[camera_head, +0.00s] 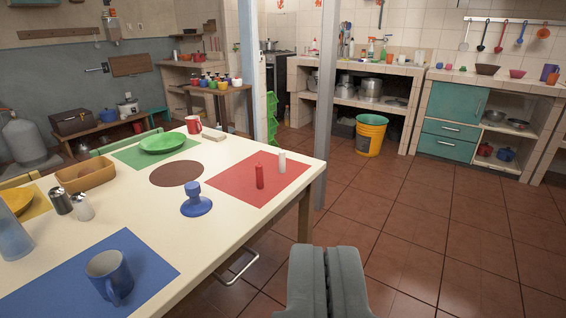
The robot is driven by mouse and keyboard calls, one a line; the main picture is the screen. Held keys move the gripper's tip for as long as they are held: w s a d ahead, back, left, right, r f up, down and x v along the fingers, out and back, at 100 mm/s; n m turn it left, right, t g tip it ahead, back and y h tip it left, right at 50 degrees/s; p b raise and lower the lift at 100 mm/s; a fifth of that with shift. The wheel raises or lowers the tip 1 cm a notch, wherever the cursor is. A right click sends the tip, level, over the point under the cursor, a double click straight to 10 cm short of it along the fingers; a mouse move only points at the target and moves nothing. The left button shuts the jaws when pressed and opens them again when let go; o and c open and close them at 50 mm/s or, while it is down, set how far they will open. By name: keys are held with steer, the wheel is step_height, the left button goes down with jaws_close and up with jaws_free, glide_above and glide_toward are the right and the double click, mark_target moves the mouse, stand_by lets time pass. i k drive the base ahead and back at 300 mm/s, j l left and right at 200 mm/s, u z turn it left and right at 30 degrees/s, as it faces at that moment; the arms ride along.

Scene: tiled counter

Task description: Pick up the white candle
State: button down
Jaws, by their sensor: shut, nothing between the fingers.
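The white candle (282,161) stands upright on the red placemat (241,190) at the far right corner of the white table. A red candle (259,176) stands just to its left and nearer to me. My gripper (325,255) is at the bottom of the picture, right of the table edge, over the tiled floor. Its two grey fingers are shut together with nothing between them. The white candle is apart from the gripper, farther off and to the left.
A blue candle holder (196,201), a blue mug (109,276), a green plate (162,142) and a wooden tray (85,173) are on the table (217,224). A grey pole (325,105) rises behind the table corner. The floor to the right is clear. A yellow bucket (370,135) stands at the back.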

mark_target(282, 153)
steer(key=i+u, duration=0.25)
steer(key=i, duration=0.25)
steer(key=i+l+u, duration=0.25)
steer(key=i, duration=0.2)
steer(key=i+l+u, duration=0.25)
steer(key=i, duration=0.25)
